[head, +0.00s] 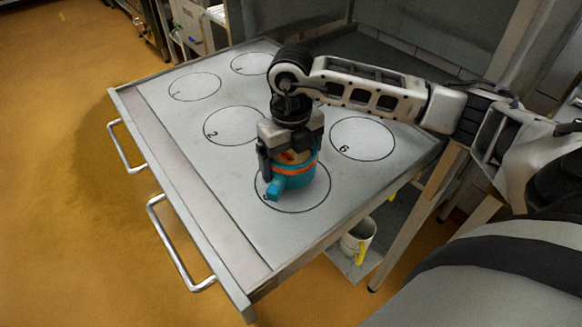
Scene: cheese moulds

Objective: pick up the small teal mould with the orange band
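The small teal mould with the orange band (297,180) stands upright in a marked circle near the front of the grey table. My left gripper is not in view.
The table (190,190) has several drawn circles, some numbered, such as 2 and 6; the others are empty. Two metal handles (180,243) stick out on the left edge. A mug (357,240) with a yellow handle stands on a lower shelf.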

